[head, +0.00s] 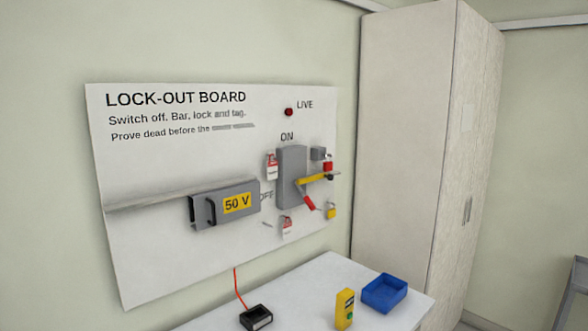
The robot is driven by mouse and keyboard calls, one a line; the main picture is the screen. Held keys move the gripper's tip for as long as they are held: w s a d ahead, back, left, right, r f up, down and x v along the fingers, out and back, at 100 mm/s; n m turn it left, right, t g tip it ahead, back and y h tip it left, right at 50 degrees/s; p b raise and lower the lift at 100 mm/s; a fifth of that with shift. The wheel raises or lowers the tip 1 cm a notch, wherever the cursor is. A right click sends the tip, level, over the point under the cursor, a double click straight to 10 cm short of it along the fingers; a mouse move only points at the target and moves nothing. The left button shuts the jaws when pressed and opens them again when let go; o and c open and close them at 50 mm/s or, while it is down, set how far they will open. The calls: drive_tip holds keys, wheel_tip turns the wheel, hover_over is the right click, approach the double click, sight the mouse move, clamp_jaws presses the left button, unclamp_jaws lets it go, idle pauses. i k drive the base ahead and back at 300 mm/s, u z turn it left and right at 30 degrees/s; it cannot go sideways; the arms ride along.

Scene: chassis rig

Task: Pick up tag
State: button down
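Two small red-and-white tags show on the lock-out board (150,165). The upper tag (272,166) hangs at the left edge of the grey switch box (291,165). The lower tag (287,226) is on the board below the switch box. Their print is too small to read. My gripper is not in view, so its state and hold are not shown.
The switch has a yellow bar (312,179) and a red handle end (308,203). A yellow padlock (331,212) hangs to the right. A white table (325,275) below bears a blue tray (384,308) and a yellow device (345,309).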

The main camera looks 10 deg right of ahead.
sight(272, 167)
drive_tip(key=z, duration=1.95)
drive_tip(key=i, duration=1.65)
drive_tip(key=u, duration=4.3)
